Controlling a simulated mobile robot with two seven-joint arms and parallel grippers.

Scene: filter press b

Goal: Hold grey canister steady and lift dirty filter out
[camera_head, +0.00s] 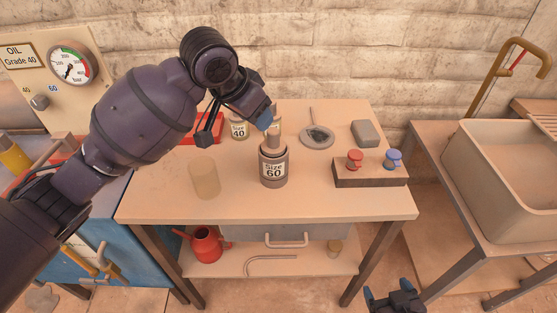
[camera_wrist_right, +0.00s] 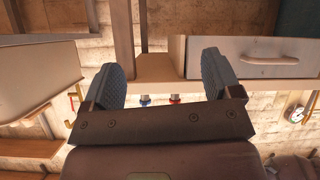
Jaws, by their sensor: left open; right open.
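The grey canister (camera_head: 273,181) with a "Size 60" label stands upright near the middle of the table. A brownish filter piece (camera_head: 274,137) sticks up out of its top; whether this is the dirty filter I cannot tell. My left gripper (camera_head: 236,127) is open above and left of the canister. One blue fingertip is close to the filter's top; contact is unclear. My right gripper (camera_head: 395,300) is open and empty, low in front of the table, far from the canister. Its two spread fingers also show in the right wrist view (camera_wrist_right: 163,78).
Left of the canister stands a translucent tan cylinder (camera_head: 206,178); behind is a "Size 40" container (camera_head: 238,130). A round dish (camera_head: 317,142), grey block (camera_head: 365,133) and holder (camera_head: 370,176) with red and blue knobs are right. The table's front strip (camera_head: 330,207) is clear.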

